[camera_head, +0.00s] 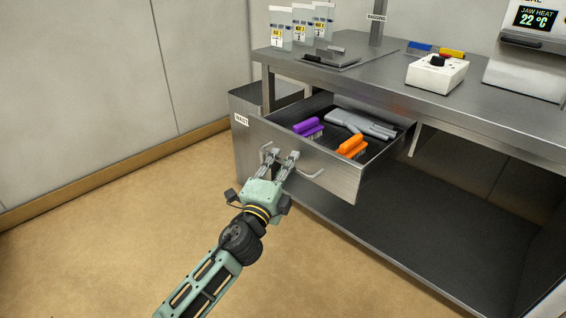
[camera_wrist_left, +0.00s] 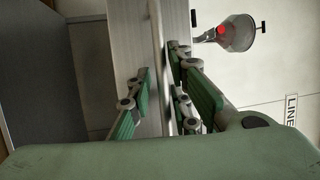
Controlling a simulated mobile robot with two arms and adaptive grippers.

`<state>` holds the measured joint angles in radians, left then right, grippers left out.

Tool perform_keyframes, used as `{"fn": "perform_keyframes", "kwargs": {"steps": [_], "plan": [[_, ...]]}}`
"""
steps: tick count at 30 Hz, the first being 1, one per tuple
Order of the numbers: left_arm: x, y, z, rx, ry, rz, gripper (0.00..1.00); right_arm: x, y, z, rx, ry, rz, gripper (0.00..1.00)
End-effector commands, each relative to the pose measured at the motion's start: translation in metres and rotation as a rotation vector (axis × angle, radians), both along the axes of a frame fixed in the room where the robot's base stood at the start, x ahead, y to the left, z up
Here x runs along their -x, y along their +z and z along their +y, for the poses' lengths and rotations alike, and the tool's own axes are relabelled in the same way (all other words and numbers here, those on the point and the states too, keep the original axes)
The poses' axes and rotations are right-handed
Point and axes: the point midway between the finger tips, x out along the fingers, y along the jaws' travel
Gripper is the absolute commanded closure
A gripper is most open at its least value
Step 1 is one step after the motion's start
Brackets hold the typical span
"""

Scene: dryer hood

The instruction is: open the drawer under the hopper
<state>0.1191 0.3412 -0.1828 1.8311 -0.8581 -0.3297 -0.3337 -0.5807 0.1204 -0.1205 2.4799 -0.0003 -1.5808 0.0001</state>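The drawer (camera_head: 315,165) under the steel bench is pulled out, so its inside shows. It holds a purple brush (camera_head: 308,128), an orange brush (camera_head: 352,147) and a grey tool (camera_head: 360,124). A bar handle (camera_head: 313,174) runs across its front; it also shows upright in the left wrist view (camera_wrist_left: 156,22). My left gripper (camera_head: 279,157) is at the handle with its two fingers apart. In the left wrist view the bar passes between the fingers of the gripper (camera_wrist_left: 160,85); whether either finger touches it I cannot tell. My right gripper is not in view. I cannot identify a hopper for certain.
The bench top (camera_head: 390,85) carries several clear labelled bags (camera_head: 300,25), a white control box (camera_head: 437,72) and a heat display unit (camera_head: 535,40). An open shelf (camera_head: 420,225) lies under the bench. The floor (camera_head: 110,240) in front and left is clear.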

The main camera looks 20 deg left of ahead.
Motion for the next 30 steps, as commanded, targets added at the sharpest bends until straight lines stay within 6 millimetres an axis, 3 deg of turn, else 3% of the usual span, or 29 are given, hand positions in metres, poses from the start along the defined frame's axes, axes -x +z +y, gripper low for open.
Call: {"fn": "perform_keyframes", "kwargs": {"steps": [14,30], "plan": [[0.006,0.001,0.0,-0.004,0.002,-0.003,0.72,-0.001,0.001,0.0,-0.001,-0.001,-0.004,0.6],[0.098,-0.018,-0.004,-0.002,0.004,0.001,0.72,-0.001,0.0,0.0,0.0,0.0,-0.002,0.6]]}}
